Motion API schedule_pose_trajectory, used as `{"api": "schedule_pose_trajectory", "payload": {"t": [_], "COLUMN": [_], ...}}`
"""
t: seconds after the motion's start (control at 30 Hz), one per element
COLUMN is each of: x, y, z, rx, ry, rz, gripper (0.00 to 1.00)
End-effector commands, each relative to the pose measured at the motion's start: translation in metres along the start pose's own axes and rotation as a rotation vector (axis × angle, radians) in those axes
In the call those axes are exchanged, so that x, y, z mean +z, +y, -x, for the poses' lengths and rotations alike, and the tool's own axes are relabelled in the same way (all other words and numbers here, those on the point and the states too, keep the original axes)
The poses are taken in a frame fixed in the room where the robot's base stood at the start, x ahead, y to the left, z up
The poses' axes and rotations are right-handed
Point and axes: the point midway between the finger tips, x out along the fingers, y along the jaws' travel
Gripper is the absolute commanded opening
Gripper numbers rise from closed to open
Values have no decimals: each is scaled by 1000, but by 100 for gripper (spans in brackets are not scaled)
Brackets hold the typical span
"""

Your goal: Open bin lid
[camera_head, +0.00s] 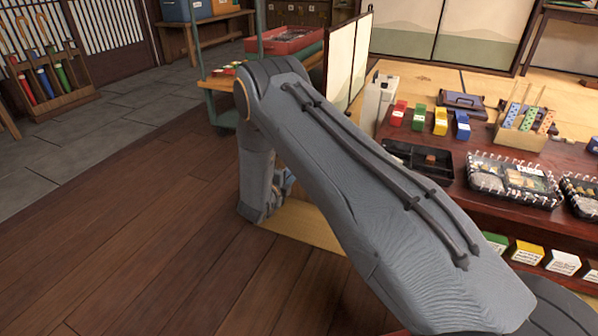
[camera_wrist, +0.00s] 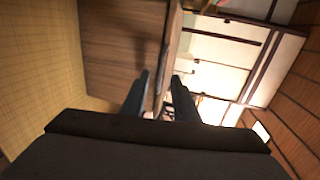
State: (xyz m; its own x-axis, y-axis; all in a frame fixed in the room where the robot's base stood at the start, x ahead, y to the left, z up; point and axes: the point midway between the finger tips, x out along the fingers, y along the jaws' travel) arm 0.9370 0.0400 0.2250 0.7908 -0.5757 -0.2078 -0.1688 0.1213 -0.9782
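My gripper (camera_wrist: 158,88) shows in the wrist view as two dark fingers with a clear gap between them. It is open, and I see nothing held. The edge of a brown wooden panel (camera_wrist: 122,45) runs behind the gap; I cannot tell how far off it is. In the head view my arm reaches across the middle and bends down, and its own links hide most of the gripper. I cannot make out a bin or a bin lid for certain in either view.
A dark red table (camera_head: 465,202) with black lunch boxes (camera_head: 515,178) and colored cartons stands at the right. A folding screen (camera_head: 347,68) and a green cart (camera_head: 222,82) stand behind my arm. A wooden rack (camera_head: 50,90) is at the far left. The plank floor (camera_head: 130,235) at the left is clear.

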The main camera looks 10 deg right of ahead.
Motion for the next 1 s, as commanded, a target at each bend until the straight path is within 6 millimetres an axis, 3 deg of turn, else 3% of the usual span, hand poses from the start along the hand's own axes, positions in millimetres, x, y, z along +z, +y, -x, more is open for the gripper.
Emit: {"api": "schedule_pose_trajectory", "payload": {"t": [0.43,0.8,0.97,1.0], "x": [0,0,0,0], "y": [2,0,0,1], "z": [-62,-71,-70,-70], "rx": [1,2,3,4], "ry": [1,-1,-1,-1], "rz": [0,2,3,3], "gripper": [28,28,1,0]}}
